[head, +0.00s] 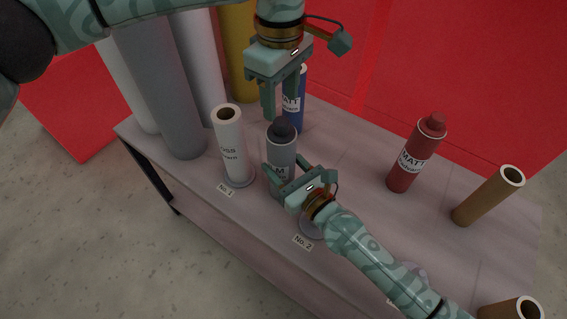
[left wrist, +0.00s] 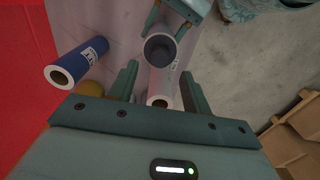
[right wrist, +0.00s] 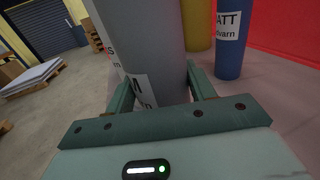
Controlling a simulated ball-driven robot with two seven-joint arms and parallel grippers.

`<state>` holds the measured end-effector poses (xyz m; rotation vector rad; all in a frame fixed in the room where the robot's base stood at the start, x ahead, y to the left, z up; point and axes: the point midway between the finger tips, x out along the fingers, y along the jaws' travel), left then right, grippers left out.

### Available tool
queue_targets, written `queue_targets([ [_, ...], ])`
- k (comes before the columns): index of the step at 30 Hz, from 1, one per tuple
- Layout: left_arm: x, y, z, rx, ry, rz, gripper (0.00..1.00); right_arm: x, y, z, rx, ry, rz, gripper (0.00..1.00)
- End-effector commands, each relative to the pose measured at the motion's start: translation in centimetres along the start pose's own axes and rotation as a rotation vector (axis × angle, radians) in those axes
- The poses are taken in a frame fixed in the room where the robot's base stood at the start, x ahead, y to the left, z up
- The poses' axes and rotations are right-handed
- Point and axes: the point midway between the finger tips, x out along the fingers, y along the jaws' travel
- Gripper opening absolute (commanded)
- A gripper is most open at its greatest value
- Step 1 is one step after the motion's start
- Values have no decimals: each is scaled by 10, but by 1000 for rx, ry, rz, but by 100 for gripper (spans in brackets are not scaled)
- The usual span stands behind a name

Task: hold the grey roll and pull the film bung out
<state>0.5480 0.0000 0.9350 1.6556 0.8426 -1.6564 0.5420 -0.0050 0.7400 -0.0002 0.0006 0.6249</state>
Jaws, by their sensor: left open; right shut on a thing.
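The grey roll (head: 280,158) stands upright on the table, with a dark bung (head: 281,131) in its top end. My right gripper (head: 286,172) is shut on the roll from the front, low on its body. In the right wrist view the grey roll (right wrist: 155,50) fills the space between the fingers, its label partly hidden. My left gripper (head: 282,104) is open and empty, pointing down just above the bung. In the left wrist view the round dark bung (left wrist: 160,48) lies beyond the fingertips, apart from them.
A white roll (head: 231,145) stands close left of the grey roll. A blue roll (head: 293,108) stands behind it. Tall rolls stand at the back left. The table (head: 345,165) is clear between blue and red rolls.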

Motion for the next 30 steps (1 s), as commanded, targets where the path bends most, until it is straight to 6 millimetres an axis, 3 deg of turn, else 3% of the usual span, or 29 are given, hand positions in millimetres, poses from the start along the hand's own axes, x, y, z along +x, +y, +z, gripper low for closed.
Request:
queue_targets([
  [12, 53, 0, 0, 0, 0, -1, 49, 0, 0, 0, 0, 0, 1, 27],
  [24, 62, 0, 0, -1, 0, -1, 49, 0, 1, 0, 1, 0, 1, 27],
  [25, 62, 0, 0, -1, 0, -1, 46, 0, 1, 0, 1, 0, 1, 27],
  [28, 62, 0, 0, -1, 0, -1, 19, 0, 1, 0, 1, 0, 1, 27],
  [30, 62, 0, 0, -1, 0, 0, 17, 0, 1, 0, 1, 0, 1, 27],
])
